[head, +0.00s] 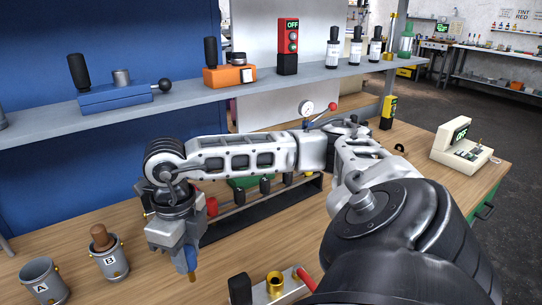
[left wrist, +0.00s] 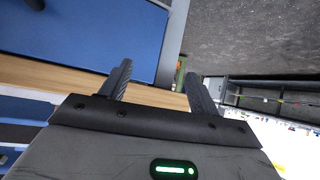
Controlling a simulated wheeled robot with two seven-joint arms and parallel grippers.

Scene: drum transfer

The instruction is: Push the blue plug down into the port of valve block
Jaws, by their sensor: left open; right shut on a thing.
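My right gripper (head: 184,256) is shut on the blue plug (head: 191,258), which points downward with a brass-coloured tip, above the wooden bench. Much of the plug is hidden by the gripper. The valve block (head: 260,295) is a silver block at the bottom edge of the head view, with a brass port (head: 275,283) on top, a black knob and a red handle. It is partly cut off. The plug is left of the port and apart from it. My left gripper (left wrist: 158,88) is open and empty in the left wrist view; it is not in the head view.
Metal cups A (head: 42,283) and B (head: 110,258) stand at the lower left; B holds a brown piece. A dark rack (head: 250,212) lies behind my right gripper. A shelf (head: 190,93) with devices and bottles runs above. A control box (head: 455,140) stands at the right.

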